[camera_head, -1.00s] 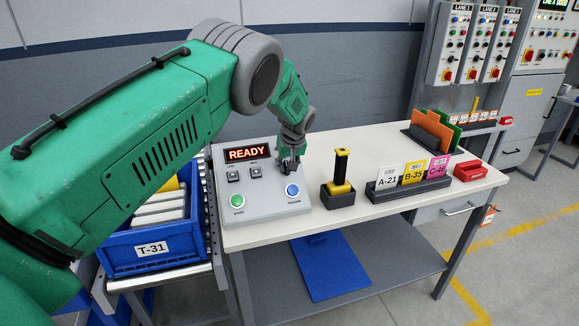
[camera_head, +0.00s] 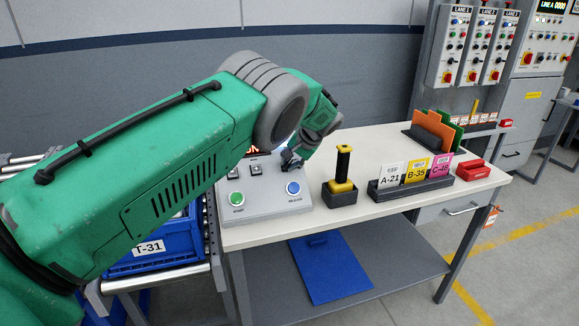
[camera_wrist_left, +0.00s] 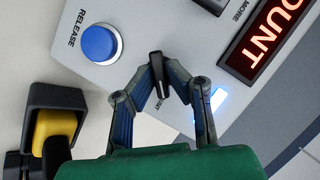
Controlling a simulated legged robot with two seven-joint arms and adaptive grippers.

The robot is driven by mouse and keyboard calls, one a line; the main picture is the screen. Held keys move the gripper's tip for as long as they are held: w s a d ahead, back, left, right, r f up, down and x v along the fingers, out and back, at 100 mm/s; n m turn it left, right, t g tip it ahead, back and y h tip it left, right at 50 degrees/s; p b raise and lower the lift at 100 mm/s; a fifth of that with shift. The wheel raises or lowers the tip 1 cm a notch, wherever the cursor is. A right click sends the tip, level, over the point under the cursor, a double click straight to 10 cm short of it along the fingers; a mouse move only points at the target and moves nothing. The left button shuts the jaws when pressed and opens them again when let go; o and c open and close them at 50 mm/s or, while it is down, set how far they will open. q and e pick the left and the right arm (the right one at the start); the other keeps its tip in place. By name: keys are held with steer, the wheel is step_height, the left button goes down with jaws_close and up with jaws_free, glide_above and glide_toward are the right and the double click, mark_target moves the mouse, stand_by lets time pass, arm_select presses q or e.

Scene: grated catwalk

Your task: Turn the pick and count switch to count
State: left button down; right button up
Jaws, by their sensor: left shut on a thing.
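The grey control box (camera_head: 265,203) stands at the left end of the white table. My left gripper (camera_head: 290,160) is at the box's back right, above the blue button (camera_head: 293,188). In the left wrist view, the gripper (camera_wrist_left: 160,80) is shut on a small black switch knob (camera_wrist_left: 156,64), a fingertip on each side. The red-lit display (camera_wrist_left: 270,37) reads "OUNT", its first letter cut off. A lit pale-blue lamp (camera_wrist_left: 216,99) glows near the switch. Part of the switch's lettering is hidden by the fingers. My right gripper is not in view.
A black holder with a yellow and black tool (camera_head: 342,172) stands right of the box. A card rack (camera_head: 410,189) and red bin (camera_head: 472,170) stand farther right. The blue T-31 crate (camera_head: 160,260) is left of the table, partly behind my arm.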

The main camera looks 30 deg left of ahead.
arm_select(q)
steer(key=shift+w+r+m+y+b, duration=0.1)
steer(key=shift+w+m+y+b, duration=0.1)
steer(key=shift+m, duration=0.3)
steer(key=shift+w+r+m+y+b, duration=0.1)
steer(key=shift+m+y, duration=0.1)
steer(key=shift+m, duration=0.3)
steer(key=shift+d, duration=0.1)
steer(key=c, duration=1.8)
jaws_free()
steer(key=shift+o, duration=1)
steer(key=shift+f, duration=0.15)
steer(key=shift+w+f, duration=0.2)
steer(key=shift+f, duration=0.05)
steer(key=shift+s+r, duration=0.15)
steer(key=shift+s, duration=0.1)
steer(key=w+v, duration=0.1)
steer(key=v, duration=1)
steer(key=shift+s+d+r, duration=0.2)
steer(key=shift+s+r, duration=0.05)
steer(key=shift+s, duration=0.15)
